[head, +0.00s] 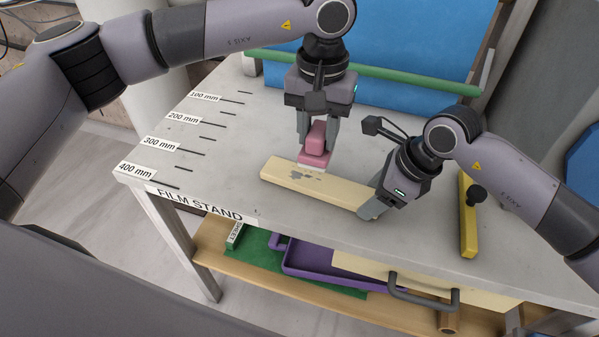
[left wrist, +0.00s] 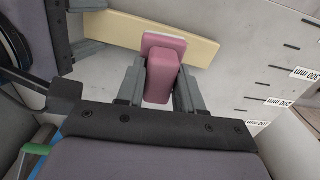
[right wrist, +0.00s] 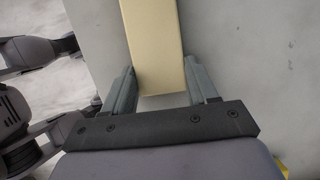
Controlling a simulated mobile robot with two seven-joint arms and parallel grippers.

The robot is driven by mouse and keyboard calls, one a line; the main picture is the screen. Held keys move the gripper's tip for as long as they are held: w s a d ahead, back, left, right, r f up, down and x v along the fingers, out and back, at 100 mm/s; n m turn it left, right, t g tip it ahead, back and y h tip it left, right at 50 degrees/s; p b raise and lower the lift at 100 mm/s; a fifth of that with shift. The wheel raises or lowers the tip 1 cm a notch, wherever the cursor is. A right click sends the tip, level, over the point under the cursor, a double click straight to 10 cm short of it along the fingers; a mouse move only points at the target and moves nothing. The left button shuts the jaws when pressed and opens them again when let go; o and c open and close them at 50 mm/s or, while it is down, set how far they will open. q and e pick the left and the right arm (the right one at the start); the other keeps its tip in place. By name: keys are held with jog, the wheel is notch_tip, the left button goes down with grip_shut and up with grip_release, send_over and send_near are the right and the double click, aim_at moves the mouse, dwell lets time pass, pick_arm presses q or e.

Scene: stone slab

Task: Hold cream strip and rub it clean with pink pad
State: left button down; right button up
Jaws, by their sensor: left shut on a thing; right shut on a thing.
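The cream strip (head: 318,187) lies on the stone slab, with grey smudges on its top near the middle. My left gripper (head: 317,140) points down and is shut on the pink pad (head: 314,157). The pad is at the far edge of the strip, close to the smudges; I cannot tell whether it touches. The pad (left wrist: 163,70) also shows between the fingers in the left wrist view, with the strip (left wrist: 125,32) beyond it. My right gripper (head: 371,205) is shut on the strip's right end. In the right wrist view the strip (right wrist: 152,40) runs between its fingers.
The grey slab (head: 235,120) has millimetre labels on its left. A yellow bar with a black knob (head: 468,225) lies to the right. A green rail (head: 375,75) and blue sheet (head: 400,40) are at the back. A purple tray (head: 310,270) sits on the shelf below.

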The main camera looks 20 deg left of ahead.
pick_arm(q)
notch_tip(320, 180, up, 6)
jog(key=a, duration=0.2)
jog(key=shift+w+a+f, duration=0.15)
jog(key=shift+a+f, duration=0.05)
jog(key=shift+a, duration=0.2)
jog(key=c, duration=1.7)
grip_release()
jog(key=shift+c, duration=0.2)
grip_shut()
jog(key=shift+s+d, duration=0.15)
jog(key=shift+d, duration=1)
jog(key=shift+s+d, duration=0.1)
jog(key=shift+d, duration=1.05)
jog(key=shift+f, duration=0.15)
